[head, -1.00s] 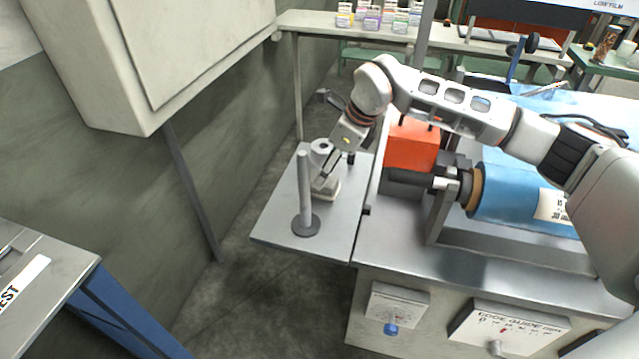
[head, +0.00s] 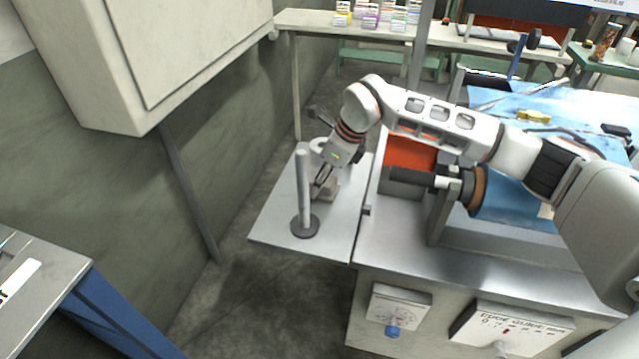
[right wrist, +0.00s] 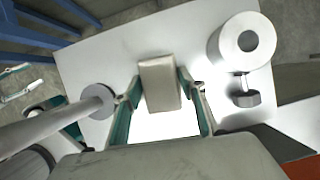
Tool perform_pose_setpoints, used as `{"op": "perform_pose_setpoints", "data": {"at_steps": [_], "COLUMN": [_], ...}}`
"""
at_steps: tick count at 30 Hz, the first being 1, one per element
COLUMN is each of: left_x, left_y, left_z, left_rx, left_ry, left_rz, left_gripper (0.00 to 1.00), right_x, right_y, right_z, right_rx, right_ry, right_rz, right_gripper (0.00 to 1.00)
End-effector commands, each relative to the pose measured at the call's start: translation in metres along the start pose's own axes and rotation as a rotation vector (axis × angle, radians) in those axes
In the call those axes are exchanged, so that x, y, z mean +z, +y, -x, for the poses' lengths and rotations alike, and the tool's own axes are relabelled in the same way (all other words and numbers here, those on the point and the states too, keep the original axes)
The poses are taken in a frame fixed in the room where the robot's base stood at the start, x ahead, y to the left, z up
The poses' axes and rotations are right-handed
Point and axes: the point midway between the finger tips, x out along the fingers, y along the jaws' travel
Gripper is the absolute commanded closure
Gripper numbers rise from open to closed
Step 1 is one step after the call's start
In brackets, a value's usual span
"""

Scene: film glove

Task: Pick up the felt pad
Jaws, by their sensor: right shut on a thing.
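The felt pad, a beige-grey block (right wrist: 160,82), is between the two fingers of my right gripper (right wrist: 161,88) in the right wrist view. The fingers are shut on its sides. In the head view my right gripper (head: 321,184) points down over the metal side shelf (head: 275,226), behind the upright post, and partly hides the pad. I cannot tell whether the pad touches the shelf. My left gripper is in neither view.
A grey post on a round base (head: 304,226) stands close in front of the gripper. A white roll (right wrist: 242,40) and a small dark-based weight (right wrist: 244,97) stand beside the pad.

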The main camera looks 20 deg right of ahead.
Motion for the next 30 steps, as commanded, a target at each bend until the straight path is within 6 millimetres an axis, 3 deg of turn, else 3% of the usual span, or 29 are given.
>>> {"op": "perform_pose_setpoints", "data": {"at_steps": [5,11,30], "left_x": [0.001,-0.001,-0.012], "left_y": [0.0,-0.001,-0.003], "left_z": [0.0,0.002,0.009], "left_rx": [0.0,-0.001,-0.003], "left_ry": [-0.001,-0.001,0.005], "left_rz": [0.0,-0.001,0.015], "left_gripper": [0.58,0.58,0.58], "right_x": [0.001,0.008,0.066], "right_y": [0.0,-0.001,0.0], "right_z": [0.002,0.019,0.16], "right_rx": [0.001,-0.003,-0.003], "right_ry": [0.001,-0.002,-0.002], "right_rz": [0.0,0.001,0.001], "right_gripper": [0.81,0.81,0.81]}}
